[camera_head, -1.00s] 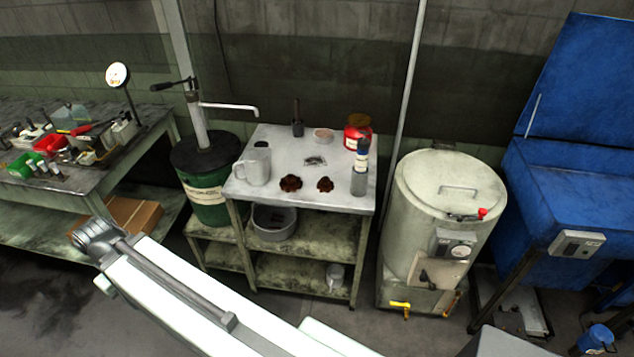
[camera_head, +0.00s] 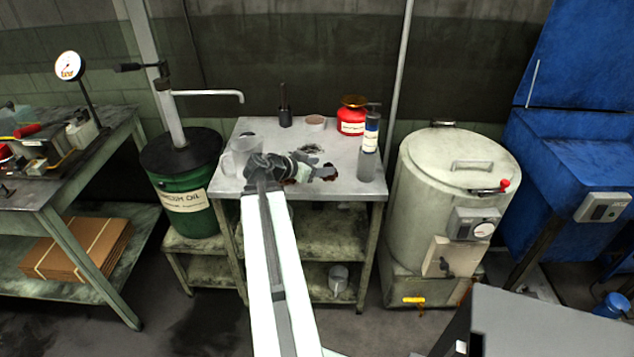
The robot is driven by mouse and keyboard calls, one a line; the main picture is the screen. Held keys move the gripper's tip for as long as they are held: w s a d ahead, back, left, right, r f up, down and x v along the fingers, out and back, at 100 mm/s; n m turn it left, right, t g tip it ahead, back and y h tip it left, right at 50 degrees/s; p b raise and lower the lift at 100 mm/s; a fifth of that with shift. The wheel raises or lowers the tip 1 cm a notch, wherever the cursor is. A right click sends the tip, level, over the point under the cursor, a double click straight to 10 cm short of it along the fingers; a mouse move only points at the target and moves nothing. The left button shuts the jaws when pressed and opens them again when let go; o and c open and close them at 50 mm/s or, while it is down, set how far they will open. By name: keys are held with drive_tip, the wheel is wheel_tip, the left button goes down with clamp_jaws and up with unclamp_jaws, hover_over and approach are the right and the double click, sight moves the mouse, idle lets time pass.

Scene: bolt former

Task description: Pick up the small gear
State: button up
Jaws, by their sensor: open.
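A small metal table (camera_head: 256,128) stands in the middle. Two rusty brown gears lie near its front edge. The small gear (camera_head: 330,179), the right one, shows only as a dark reddish patch beside and below my gripper. The larger gear (camera_head: 290,182) is mostly hidden under my wrist. My gripper (camera_head: 330,172) reaches over the table from the left, pointing right, and its tips overlap the small gear in the picture. It is open and holds nothing that I can see. Whether it touches the gear, I cannot tell.
A grey jug (camera_head: 238,160) stands at the table's left, partly behind my arm. A bottle (camera_head: 369,145) and a red can (camera_head: 352,116) stand at the right. A green oil drum (camera_head: 190,205) is left of the table, a pale cylindrical tank (camera_head: 425,180) right.

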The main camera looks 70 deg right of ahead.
sight(332, 165)
drive_tip(key=shift+w, duration=0.1)
drive_tip(key=shift+b+x, duration=0.45)
drive_tip(key=shift+x, duration=0.85)
drive_tip(key=b+x, duration=0.2)
drive_tip(key=x, duration=0.3)
drive_tip(key=shift+f, duration=0.15)
clamp_jaws()
